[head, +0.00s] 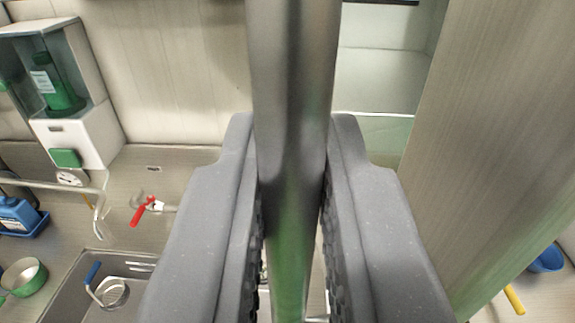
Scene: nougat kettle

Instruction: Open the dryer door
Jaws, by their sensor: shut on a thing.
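A thick vertical metal bar (290,70) runs down the middle of the head view, very close to the camera. My gripper (291,150) is shut on this bar, with one grey finger on each side of it. The bar looks like a handle, but whether it belongs to the dryer door cannot be told. A large brushed-metal panel (490,120) stands tilted in the picture at the right. To its left an open space with a pale interior (380,80) shows. The bar and fingers hide much of the middle.
At the left, a sink (75,290) holds a blue-handled strainer (108,290). A red-handled valve (143,211), a green pot (24,277), a blue bottle (15,213) and a white dispenser (80,135) are near it. A blue cup (546,260) sits at the lower right.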

